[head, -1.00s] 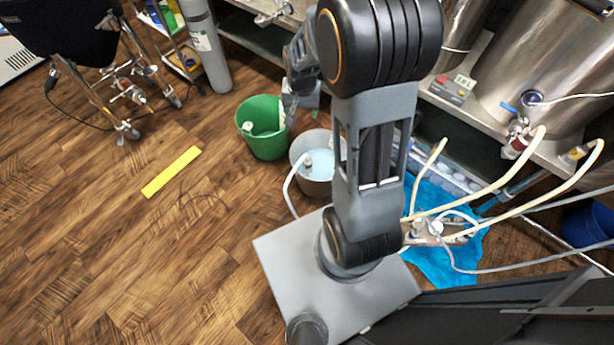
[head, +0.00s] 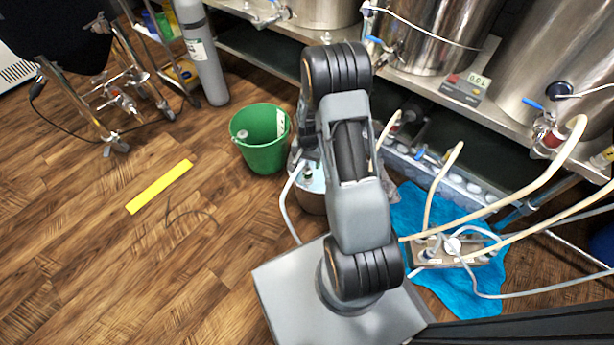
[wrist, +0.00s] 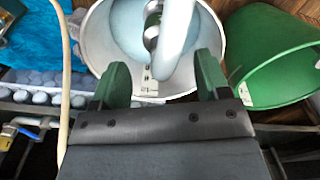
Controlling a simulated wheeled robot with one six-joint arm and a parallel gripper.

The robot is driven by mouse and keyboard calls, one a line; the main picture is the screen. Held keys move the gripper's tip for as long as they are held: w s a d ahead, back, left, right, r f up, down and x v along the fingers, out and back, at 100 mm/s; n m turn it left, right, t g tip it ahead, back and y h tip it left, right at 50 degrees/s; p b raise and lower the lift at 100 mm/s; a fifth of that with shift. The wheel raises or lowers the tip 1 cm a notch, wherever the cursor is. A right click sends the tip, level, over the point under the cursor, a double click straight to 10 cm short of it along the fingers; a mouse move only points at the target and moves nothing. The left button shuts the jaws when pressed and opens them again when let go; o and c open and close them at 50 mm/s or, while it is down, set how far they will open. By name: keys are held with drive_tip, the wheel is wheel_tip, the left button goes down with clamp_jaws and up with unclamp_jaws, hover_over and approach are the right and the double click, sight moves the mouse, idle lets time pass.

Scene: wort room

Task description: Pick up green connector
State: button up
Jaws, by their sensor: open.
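I cannot make out a clearly green connector in either view. In the wrist view my gripper (wrist: 162,76) is open, with two dark green fingers apart and nothing held between them. Its fingers point at the near rim of a white bucket (wrist: 98,35). A metal fitting (wrist: 151,30) with a thick white hose (wrist: 177,35) shows in the bucket, ahead of the finger gap. In the head view the bucket (head: 312,203) is partly hidden by my arm.
A green bucket (head: 265,155) stands beside the white one. A blue cloth (head: 470,288) with a pump-like unit (head: 440,252) and hoses lies to the right. Steel kettles (head: 435,35) stand on the bench behind. Open floor with a yellow strip (head: 160,187) is at left.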

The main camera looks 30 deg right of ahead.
sight(307, 167)
drive_tip(key=shift+s+a+f+b, duration=0.1)
drive_tip(key=shift+f+b, duration=0.75)
drive_tip(key=shift+f, duration=0.7)
drive_tip(key=shift+s+f+b, duration=0.1)
drive_tip(key=shift+f+b, duration=0.7)
drive_tip(key=shift+f, duration=0.7)
drive_tip(key=shift+r, duration=0.1)
drive_tip(key=c, duration=1.1)
